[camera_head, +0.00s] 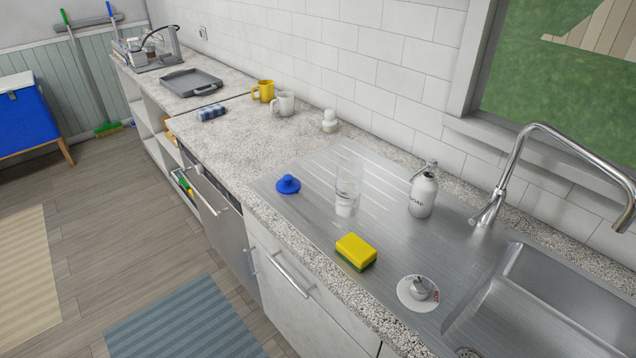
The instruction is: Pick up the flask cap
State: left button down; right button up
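A small round blue piece with a knob on top (288,184) lies on the left end of the metal drainboard, near its front edge; it looks like the flask cap. A clear glass vessel (347,190) stands upright to its right. A small silver knobbed piece (422,288) sits on a white disc (408,301) beside the sink; I cannot tell for certain what it is. Neither of my grippers is in view.
A yellow and green sponge (356,251) lies on the drainboard's front side. A soap bottle (423,192) and the tall faucet (545,165) stand toward the wall. The sink basin (560,310) is at right. The counter (250,150) left of the blue piece is mostly clear.

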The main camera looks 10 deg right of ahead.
aim_at(288, 185)
jog(key=i+j+z, duration=0.25)
jog(key=j+z, duration=0.3)
jog(key=j, duration=0.15)
jog(key=i+j+z, duration=0.25)
jog(key=j, duration=0.2)
jog(key=k+l, duration=0.05)
jog(key=k, duration=0.05)
